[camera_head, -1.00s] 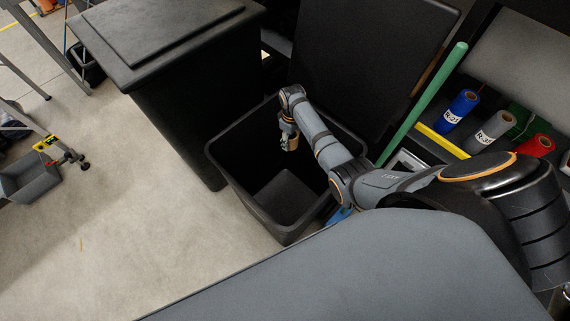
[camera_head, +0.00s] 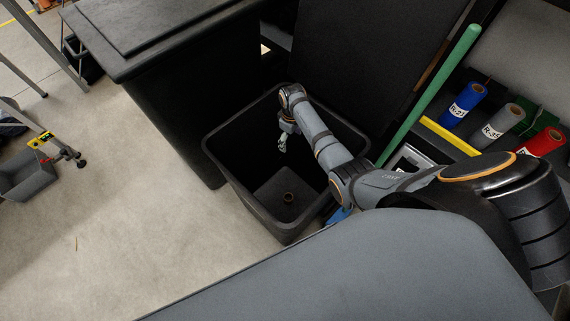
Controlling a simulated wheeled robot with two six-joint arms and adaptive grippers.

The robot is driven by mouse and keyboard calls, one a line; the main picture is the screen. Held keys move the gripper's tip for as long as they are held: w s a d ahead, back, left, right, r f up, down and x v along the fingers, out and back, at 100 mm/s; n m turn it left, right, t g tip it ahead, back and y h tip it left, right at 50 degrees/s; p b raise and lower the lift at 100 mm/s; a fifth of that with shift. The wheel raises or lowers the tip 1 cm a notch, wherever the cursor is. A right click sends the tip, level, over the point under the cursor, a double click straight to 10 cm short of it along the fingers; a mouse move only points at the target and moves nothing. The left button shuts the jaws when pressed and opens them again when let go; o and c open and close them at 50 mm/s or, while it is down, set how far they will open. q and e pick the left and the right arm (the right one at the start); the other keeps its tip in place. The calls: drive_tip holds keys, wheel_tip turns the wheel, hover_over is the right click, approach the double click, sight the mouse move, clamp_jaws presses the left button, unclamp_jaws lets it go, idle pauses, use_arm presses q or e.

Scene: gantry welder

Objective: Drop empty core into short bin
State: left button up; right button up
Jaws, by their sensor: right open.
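The short bin (camera_head: 228,182) is black and open-topped, and stands on the floor in the middle of the view. My right gripper (camera_head: 282,149) hangs over the bin's opening, pointing down, open and empty, apart from the core. My right arm reaches in from the right and covers part of the bin's right rim. My left gripper is not in view.
A tall black lidded bin (camera_head: 170,90) stands to the left, close to the short bin. A green pole (camera_head: 430,95) leans at the right. Blue (camera_head: 466,103), grey (camera_head: 501,122) and red (camera_head: 540,143) rolls lie on a rack. Floor at lower left is clear.

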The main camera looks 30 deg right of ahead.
drive_tip(key=shift+r, duration=0.1)
wheel_tip(320, 180, up, 12)
idle(0.9)
